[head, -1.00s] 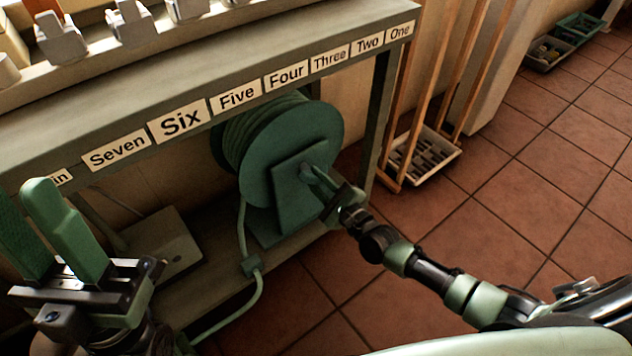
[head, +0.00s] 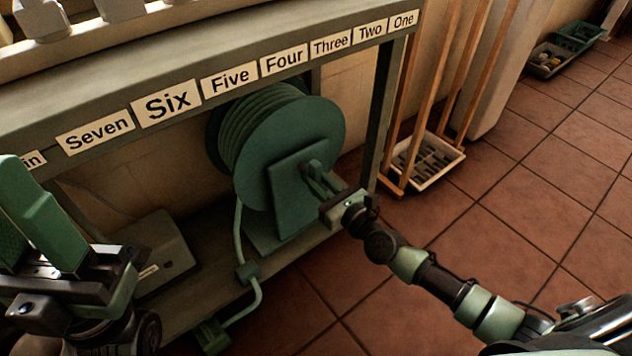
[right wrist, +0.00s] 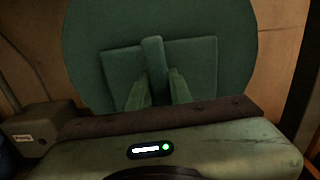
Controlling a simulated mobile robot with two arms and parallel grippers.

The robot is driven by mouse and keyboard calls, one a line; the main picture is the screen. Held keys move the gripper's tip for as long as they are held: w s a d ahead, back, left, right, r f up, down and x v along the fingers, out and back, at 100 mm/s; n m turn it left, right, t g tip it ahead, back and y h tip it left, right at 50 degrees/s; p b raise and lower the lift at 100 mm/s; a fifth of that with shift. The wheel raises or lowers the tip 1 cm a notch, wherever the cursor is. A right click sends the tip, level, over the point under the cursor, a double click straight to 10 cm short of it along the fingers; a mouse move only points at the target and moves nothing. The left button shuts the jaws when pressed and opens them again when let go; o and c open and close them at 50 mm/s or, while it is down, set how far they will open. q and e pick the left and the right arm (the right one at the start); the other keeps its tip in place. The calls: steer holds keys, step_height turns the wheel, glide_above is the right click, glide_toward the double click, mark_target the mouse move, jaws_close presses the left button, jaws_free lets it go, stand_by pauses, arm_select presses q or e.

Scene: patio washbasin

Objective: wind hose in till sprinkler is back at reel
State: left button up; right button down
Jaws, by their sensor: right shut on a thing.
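The green hose reel (head: 300,135) stands under the shelf, with hose wound on its drum. My right gripper (head: 314,178) is shut on the crank handle at the reel's face. The right wrist view shows the upright handle (right wrist: 153,62) between the two green fingertips (right wrist: 158,92). The hose (head: 239,225) hangs from the drum, passes a small guide block (head: 247,272) and bends left. A dark green piece (head: 212,336), apparently the sprinkler, is at its low end by the lower shelf's edge. My left gripper (head: 12,190) is open and empty at the left edge, partly cut off.
The shelf (head: 120,85) above carries number labels. A grey box (head: 150,255) lies on the lower shelf (head: 195,290). A wooden rack with a pale tray (head: 428,165) stands right of the shelf leg. The tiled floor at right is clear, with crates (head: 550,58) far back.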

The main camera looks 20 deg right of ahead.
steer(key=shift+m, duration=0.3)
steer(key=c, duration=1.3)
jaws_free()
steer(key=v, duration=0.7)
steer(key=shift+s+d, duration=0.1)
steer(key=shift+s, duration=0.3)
